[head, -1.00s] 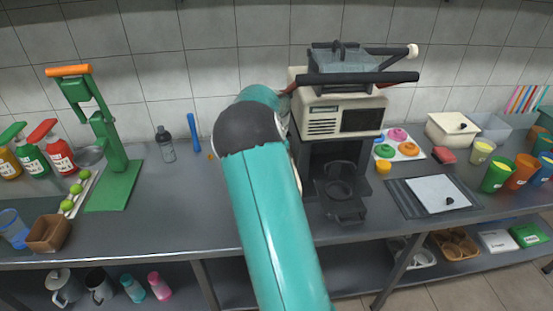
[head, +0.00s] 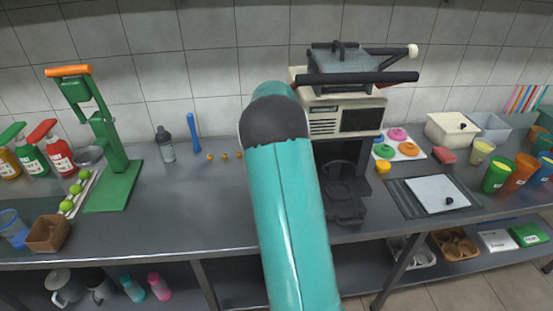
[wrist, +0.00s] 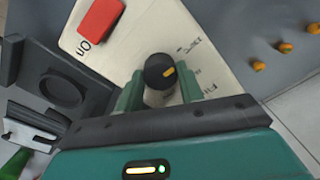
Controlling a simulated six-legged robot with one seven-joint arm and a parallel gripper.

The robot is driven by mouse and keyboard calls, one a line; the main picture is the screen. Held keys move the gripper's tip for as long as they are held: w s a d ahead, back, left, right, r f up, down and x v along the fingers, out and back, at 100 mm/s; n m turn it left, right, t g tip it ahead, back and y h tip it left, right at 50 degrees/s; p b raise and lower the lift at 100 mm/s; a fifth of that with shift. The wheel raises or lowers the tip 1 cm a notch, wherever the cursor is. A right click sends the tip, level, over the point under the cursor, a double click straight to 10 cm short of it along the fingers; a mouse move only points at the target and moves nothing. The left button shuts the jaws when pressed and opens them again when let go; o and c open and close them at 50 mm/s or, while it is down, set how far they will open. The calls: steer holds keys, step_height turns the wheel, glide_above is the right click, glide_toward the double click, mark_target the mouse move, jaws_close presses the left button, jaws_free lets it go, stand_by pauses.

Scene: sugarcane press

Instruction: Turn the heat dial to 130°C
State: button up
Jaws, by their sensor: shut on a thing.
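In the wrist view the heat dial, a round black knob (wrist: 158,66) with an orange mark, sits on a cream panel (wrist: 128,50) of the machine. My gripper (wrist: 160,92) has its teal fingers on both sides of the knob and is shut on it. The orange mark points toward the upper right of the picture. Dark print beside the knob is blurred, and I cannot read the set temperature. In the head view the cream machine (head: 322,122) stands at the back of the counter. My own arm hides the gripper and the dial there.
A red button (wrist: 100,19) is on the same panel, near the knob. Several small orange pieces (head: 225,156) lie on the counter left of the machine. A green press (head: 115,165) stands farther left. A tray of coloured rings (head: 400,147) is right of the machine.

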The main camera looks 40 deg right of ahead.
steer(key=shift+n, duration=0.7)
steer(key=o, duration=1)
